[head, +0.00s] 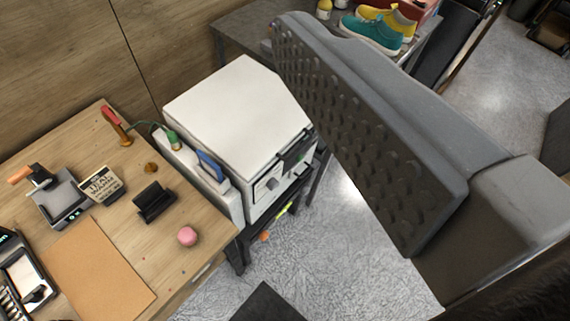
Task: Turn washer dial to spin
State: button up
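A white boxy machine (235,105), which looks like the washer, stands beside the wooden table. Its front faces the lower right. A dark strip or handle (295,148) runs along the front's upper part. My gripper (360,130) shows as one large grey finger with a bumpy pad, crossing the right half. It is apart from the dial in the picture. No second finger can be made out, and nothing is seen held.
Grey floor (330,255) is open in front of the machine.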

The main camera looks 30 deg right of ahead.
aim_at(273, 183)
jog(key=u, duration=1.35)
jog(key=k, duration=1.15)
jog(key=z, duration=0.6)
jog(key=i, duration=1)
jog(key=u, duration=0.1)
